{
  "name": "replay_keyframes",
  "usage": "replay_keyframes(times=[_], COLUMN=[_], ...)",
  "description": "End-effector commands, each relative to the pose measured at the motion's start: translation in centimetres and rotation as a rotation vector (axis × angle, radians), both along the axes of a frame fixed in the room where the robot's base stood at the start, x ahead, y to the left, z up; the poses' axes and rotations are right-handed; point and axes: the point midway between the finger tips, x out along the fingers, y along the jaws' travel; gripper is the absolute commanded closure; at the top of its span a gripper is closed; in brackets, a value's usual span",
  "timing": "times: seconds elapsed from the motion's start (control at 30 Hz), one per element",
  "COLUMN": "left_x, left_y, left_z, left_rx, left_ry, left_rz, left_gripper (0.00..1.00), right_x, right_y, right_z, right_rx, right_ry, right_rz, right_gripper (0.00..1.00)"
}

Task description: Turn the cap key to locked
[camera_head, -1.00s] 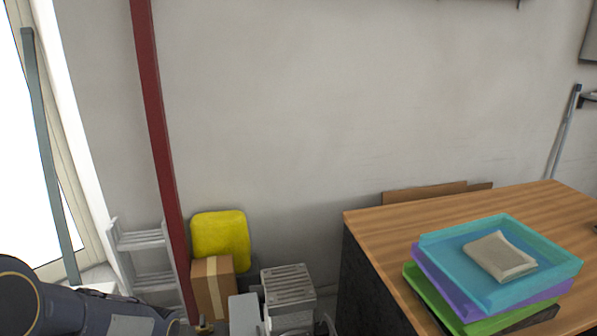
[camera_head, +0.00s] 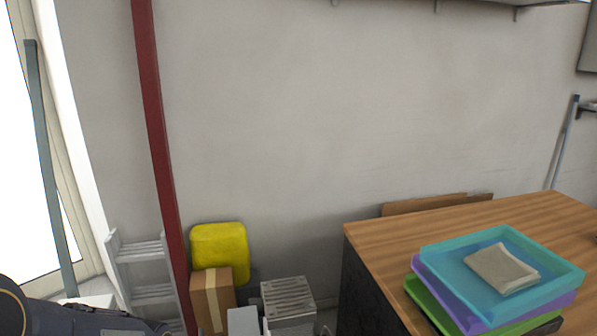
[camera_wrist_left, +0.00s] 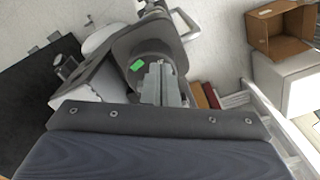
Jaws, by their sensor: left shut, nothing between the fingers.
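In the left wrist view, my left gripper (camera_wrist_left: 161,84) shows as two light grey fingers close together, with nothing visible between them. A dark grey rounded body with a green label (camera_wrist_left: 137,65) is right by the fingers; I cannot tell whether they touch it. I cannot make out the cap key in either view. In the head view only part of my left arm shows at the bottom left corner, and its gripper is out of frame. My right gripper is in neither view.
In the head view, a red post (camera_head: 155,120) stands left of a yellow container (camera_head: 219,249), a cardboard box (camera_head: 212,298) and a grey slatted unit (camera_head: 288,297). A wooden-topped desk (camera_head: 390,235) at right holds stacked trays (camera_head: 450,260). A open cardboard box (camera_wrist_left: 277,42) shows in the wrist view.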

Motion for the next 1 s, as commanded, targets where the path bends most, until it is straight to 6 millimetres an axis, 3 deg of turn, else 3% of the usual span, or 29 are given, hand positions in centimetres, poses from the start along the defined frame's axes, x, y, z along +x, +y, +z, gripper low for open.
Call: replay_keyframes(times=[0.17, 0.63, 1.0], left_x=[-0.2, -0.1, -0.1], left_y=[0.2, 0.1, 0.1], left_z=[0.5, 5.9, 6.0], left_rx=[0.0, 0.0, 0.0], left_ry=[0.0, -0.001, 0.0], left_rz=[0.0, 0.0, 0.006], left_gripper=[1.0, 1.0, 1.0], right_x=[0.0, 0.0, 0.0], right_y=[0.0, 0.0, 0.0], right_z=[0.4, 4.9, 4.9], right_rx=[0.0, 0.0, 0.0], right_ry=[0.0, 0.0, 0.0], right_rz=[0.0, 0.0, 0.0], right_gripper=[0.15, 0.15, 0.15])
